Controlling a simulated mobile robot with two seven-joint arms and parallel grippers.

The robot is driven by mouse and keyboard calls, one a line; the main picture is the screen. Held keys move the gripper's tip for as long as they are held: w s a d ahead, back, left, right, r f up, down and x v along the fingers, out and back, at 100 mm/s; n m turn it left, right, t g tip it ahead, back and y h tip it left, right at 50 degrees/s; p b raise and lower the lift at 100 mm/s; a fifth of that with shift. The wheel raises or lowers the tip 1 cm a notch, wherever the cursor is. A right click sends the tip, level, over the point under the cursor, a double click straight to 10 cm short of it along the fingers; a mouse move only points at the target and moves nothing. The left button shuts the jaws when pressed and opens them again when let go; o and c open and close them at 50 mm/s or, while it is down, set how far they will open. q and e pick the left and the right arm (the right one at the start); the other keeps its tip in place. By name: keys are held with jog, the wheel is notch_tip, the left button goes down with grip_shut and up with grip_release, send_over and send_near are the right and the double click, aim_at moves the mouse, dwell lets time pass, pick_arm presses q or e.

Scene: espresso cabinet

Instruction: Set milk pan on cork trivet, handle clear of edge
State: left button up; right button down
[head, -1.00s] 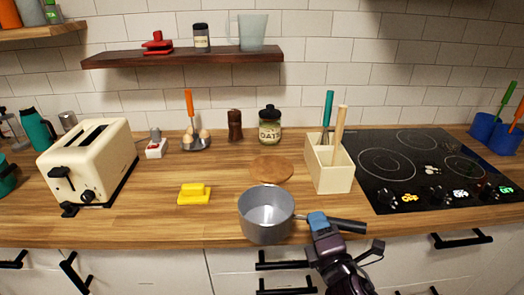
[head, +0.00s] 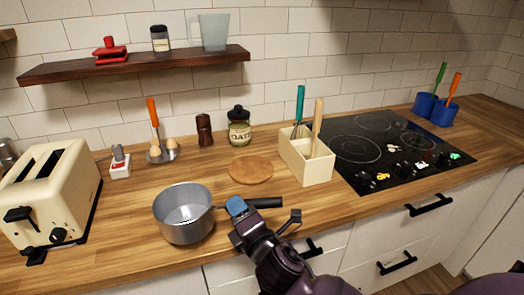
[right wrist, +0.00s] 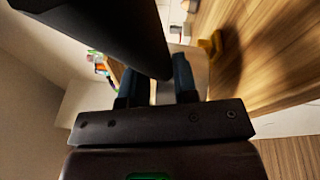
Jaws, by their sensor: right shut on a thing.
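The grey milk pan (head: 184,213) is upright at the front of the wooden counter in the head view, left of and nearer than the cork trivet (head: 251,169). The round trivet is bare. My right gripper (head: 237,207) is shut on the pan's handle, whose black grip (head: 264,202) points right. In the right wrist view the dark handle (right wrist: 110,35) passes close in front of the gripper (right wrist: 158,82). I cannot tell how high the pan is above the counter. My left gripper is not in view.
A cream utensil box (head: 306,168) stands right of the trivet, beside the black hob (head: 385,150). An oats jar (head: 239,128) and pepper mill (head: 204,130) stand behind it. A cream toaster (head: 50,200) is at left.

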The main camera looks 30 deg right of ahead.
jog(key=w+d+r+m+h+p, duration=0.3)
jog(key=w+d+r+h+p, duration=0.15)
jog(key=w+r, duration=0.55)
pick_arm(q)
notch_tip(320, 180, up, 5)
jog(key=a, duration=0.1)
pick_arm(e)
jog(key=w+d+f+m+g+h, duration=0.3)
jog(key=w+d+m+h, duration=0.1)
jog(key=d+h, duration=0.2)
pick_arm(q)
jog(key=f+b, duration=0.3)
jog(key=b, duration=0.1)
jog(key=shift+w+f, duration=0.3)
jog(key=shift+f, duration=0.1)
pick_arm(e)
jog(key=s+d+f+m+g+h, duration=0.1)
jog(key=d+f+m+g+h, duration=0.2)
jog(key=d+f, duration=0.3)
notch_tip(320, 180, down, 3)
jog(key=shift+s+f+m+g+h, duration=0.2)
jog(key=shift+s+m+g+h, duration=0.1)
jog(key=shift+s+g+h, duration=0.25)
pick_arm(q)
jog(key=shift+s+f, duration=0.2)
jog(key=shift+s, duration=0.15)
pick_arm(e)
jog(key=shift+w, duration=0.15)
